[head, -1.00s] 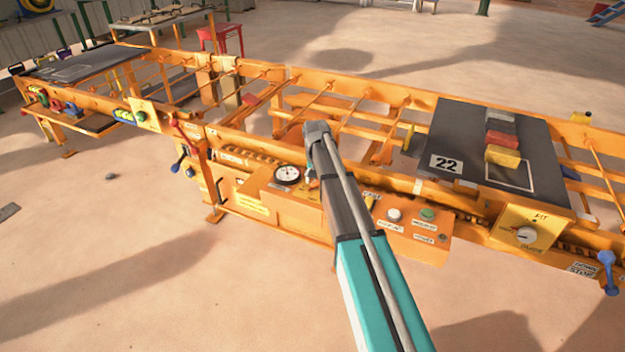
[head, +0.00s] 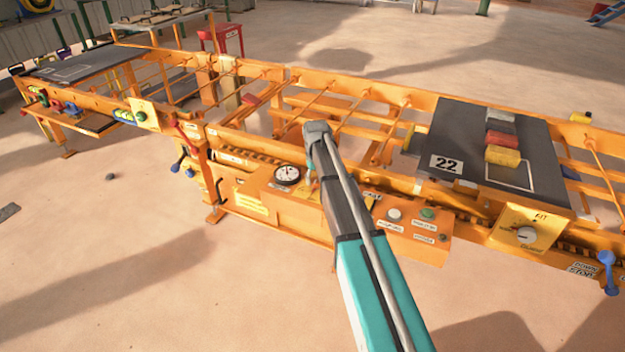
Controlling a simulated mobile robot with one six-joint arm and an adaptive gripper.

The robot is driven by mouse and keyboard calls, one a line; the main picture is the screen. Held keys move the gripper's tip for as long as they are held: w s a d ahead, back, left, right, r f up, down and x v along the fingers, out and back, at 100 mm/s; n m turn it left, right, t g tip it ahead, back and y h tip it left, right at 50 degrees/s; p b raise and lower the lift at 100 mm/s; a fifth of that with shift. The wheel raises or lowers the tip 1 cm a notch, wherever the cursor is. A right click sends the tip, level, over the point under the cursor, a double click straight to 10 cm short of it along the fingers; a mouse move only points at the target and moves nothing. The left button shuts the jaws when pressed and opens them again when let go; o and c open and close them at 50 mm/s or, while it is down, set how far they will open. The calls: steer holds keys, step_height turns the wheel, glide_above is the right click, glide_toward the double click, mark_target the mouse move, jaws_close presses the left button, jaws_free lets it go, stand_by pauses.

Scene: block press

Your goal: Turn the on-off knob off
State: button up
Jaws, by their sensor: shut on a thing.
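My arm reaches from the bottom right to the orange control panel (head: 262,205) at the front of the machine. My gripper (head: 311,183) points down at the panel, just right of the round gauge, partly behind my own wrist. It is shut at a small yellow plate there, on what seems to be the on-off knob. The knob itself is hidden by the gripper and arm, so I cannot tell which way it points.
A round white-faced gauge (head: 287,175) is left of the gripper. A white button (head: 394,214) and a green button (head: 427,213) are to its right. A yellow box with a dial (head: 527,234) stands farther right. Colored blocks (head: 502,155) lie on a dark plate (head: 455,135).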

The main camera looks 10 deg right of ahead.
steer(key=shift+w, duration=0.2)
steer(key=o, duration=1)
steer(key=shift+f, duration=0.1)
steer(key=shift+o, duration=0.9)
steer(key=shift+s, duration=0.1)
